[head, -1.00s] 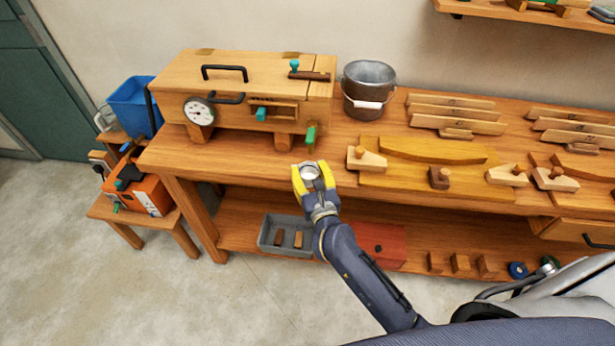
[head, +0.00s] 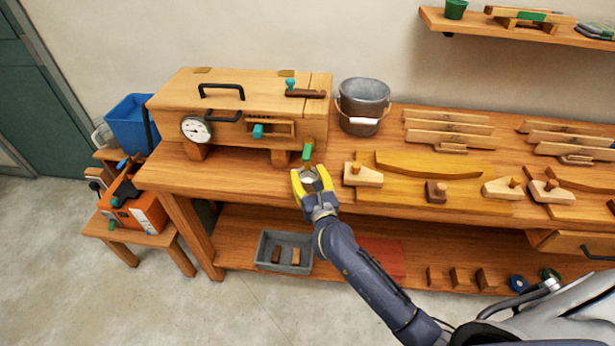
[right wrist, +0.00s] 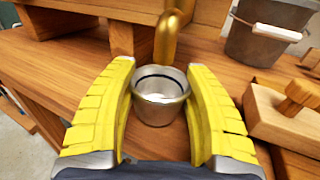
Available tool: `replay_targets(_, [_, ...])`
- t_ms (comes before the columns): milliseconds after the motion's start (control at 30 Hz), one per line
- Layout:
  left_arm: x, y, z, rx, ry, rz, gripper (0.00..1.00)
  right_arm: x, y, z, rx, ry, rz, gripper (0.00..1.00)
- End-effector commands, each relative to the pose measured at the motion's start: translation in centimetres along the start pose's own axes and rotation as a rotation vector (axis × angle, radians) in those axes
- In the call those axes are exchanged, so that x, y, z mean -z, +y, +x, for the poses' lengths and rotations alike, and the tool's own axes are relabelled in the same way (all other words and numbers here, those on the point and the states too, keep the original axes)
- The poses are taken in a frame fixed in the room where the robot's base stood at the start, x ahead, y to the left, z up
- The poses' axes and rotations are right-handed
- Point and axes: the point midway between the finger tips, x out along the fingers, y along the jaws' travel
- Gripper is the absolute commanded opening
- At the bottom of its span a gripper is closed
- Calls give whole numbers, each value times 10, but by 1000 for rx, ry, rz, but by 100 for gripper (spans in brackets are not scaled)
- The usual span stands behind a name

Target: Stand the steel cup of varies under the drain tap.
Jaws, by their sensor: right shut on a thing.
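The steel cup (head: 310,178) is upright between the yellow fingers of my right gripper (head: 311,174), at the front edge of the bench. In the right wrist view, the cup (right wrist: 160,108) sits between both fingers of the gripper (right wrist: 162,78), its open mouth showing a dark inner ring. The drain tap (head: 307,152), with a green handle, is just beyond the cup under the wooden chest (head: 262,90). Its brass spout (right wrist: 171,42) hangs by the cup's far rim in the right wrist view; whether it is over the mouth is unclear. My left gripper is out of view.
A grey bucket (head: 363,103) stands right of the chest. Wooden planes (head: 362,175) and a yellow board (head: 445,202) lie right of the cup. The chest's wooden feet (head: 281,157) stand near the tap. A grey tray (head: 284,253) is on the lower shelf.

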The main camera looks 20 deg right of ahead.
Motion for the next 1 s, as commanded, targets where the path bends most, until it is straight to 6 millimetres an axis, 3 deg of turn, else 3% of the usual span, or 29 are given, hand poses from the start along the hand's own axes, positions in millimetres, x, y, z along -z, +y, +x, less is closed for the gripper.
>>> replay_targets(767, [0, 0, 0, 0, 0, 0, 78, 6, 0, 0, 0, 0, -1, 18])
replay_targets(800, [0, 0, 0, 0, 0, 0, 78, 6, 0, 0, 0, 0, 0, 55])
replay_targets(1000, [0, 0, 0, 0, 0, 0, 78, 6, 0, 0, 0, 0, 0, 77])
